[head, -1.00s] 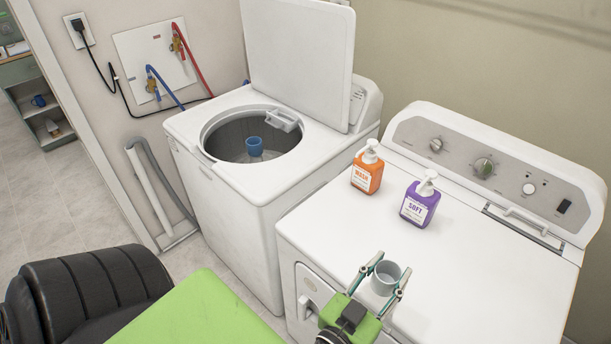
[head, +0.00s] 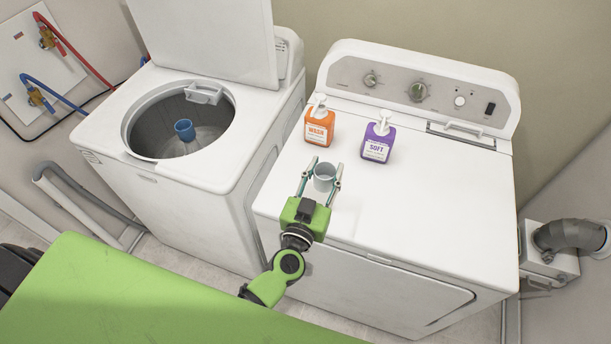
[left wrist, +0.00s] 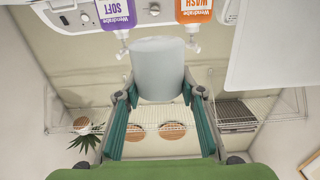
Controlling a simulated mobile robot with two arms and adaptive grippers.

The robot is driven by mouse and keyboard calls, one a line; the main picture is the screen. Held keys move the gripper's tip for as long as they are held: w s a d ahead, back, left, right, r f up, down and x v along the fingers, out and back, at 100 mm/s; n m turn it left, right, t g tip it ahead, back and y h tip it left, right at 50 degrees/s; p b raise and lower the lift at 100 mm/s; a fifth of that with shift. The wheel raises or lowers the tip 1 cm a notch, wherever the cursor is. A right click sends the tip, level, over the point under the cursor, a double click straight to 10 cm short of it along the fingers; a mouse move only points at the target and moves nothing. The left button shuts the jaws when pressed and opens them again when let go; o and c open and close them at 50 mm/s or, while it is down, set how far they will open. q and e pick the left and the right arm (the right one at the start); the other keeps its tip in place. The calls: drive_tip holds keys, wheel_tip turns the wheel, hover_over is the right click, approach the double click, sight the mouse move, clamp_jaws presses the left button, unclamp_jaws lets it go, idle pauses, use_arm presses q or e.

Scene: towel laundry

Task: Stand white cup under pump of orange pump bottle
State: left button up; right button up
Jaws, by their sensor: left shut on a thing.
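The white cup (head: 325,178) looks pale grey and is held by my left gripper (head: 326,168), whose fingers are shut around its sides. The cup is over the dryer top, in front of the orange pump bottle (head: 319,129) and apart from it. The orange bottle stands upright with a white pump on top. In the left wrist view the cup (left wrist: 160,66) sits between the fingers, and the orange bottle (left wrist: 194,10) shows upside down beyond it. I cannot tell whether the cup touches the dryer top. My right gripper is not in view.
A purple pump bottle (head: 378,142) stands to the right of the orange one on the dryer (head: 430,190). The dryer top to the right is clear. An open washer (head: 240,120) holding a blue agitator (head: 185,130) is at left. The dryer's control panel (head: 420,85) rises behind.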

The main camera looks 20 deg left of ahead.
use_arm(q)
drive_tip(key=w+a+f+b, duration=0.1)
drive_tip(key=f+b, duration=0.1)
drive_tip(key=w+a+f+b, duration=0.1)
drive_tip(key=a+f+b, duration=0.1)
drive_tip(key=w+a+f+b, duration=0.1)
drive_tip(key=b, duration=0.1)
drive_tip(key=shift+w+a+f+b, duration=0.3)
drive_tip(key=shift+a+f, duration=0.1)
drive_tip(key=shift+w+a+f+b, duration=0.35)
drive_tip(key=shift+a+b, duration=0.05)
drive_tip(key=shift+w+a+f+b, duration=0.1)
drive_tip(key=shift+a+f+b, duration=0.05)
drive_tip(key=shift+f+b, duration=0.15)
wheel_tip(320, 180, down, 3)
drive_tip(key=b, duration=0.4)
drive_tip(key=shift+w+a+f, duration=0.1)
drive_tip(key=shift+f, duration=0.1)
drive_tip(key=shift+r, duration=0.1)
drive_tip(key=o, duration=0.9)
